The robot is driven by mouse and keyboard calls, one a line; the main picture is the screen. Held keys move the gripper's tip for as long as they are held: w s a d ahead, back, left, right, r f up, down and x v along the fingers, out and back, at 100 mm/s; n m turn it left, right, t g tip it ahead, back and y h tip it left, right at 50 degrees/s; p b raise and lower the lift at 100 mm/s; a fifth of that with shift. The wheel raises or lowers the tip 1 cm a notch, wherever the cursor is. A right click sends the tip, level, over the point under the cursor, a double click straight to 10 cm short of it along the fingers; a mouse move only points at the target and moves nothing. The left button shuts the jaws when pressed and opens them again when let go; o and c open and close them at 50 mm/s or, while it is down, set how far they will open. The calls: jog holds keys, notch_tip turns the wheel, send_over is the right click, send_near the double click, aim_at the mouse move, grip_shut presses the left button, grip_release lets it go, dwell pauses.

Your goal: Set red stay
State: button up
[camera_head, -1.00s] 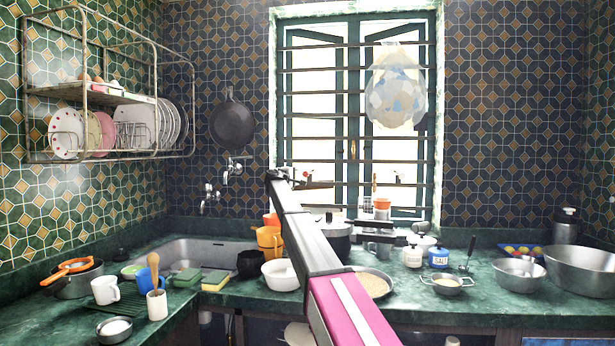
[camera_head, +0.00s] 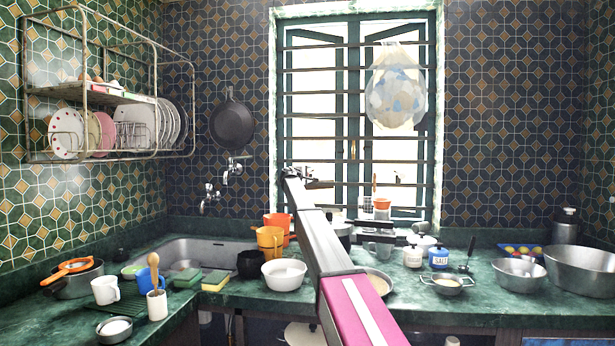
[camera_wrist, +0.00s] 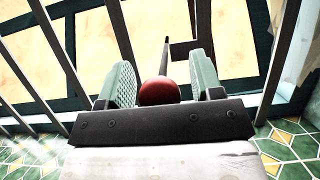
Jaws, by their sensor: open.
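The red stay shows in the wrist view as a round red knob (camera_wrist: 159,91) with a thin dark rod (camera_wrist: 165,58) running up from it towards the window frame. My gripper (camera_wrist: 160,72) is open. Its two pale green ribbed fingers stand on either side of the knob, with a visible gap at the right finger; whether the left one touches cannot be told. In the head view my gripper (camera_head: 302,174) is at the lower left of the barred window (camera_head: 353,150), and the knob cannot be made out there.
Window bars (camera_wrist: 61,50) run close by my gripper. A plastic bag (camera_head: 396,88) hangs at the window's upper right. Below, the green counter (camera_head: 235,297) holds a white bowl (camera_head: 284,274), orange cups (camera_head: 270,240), pots and jars.

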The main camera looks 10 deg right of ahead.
grip_shut()
jog(key=s+a, duration=0.2)
jog(key=s, duration=0.6)
jog(key=shift+a, duration=0.2)
jog(key=shift+s, duration=0.1)
grip_release()
jog(key=shift+s+a, duration=0.1)
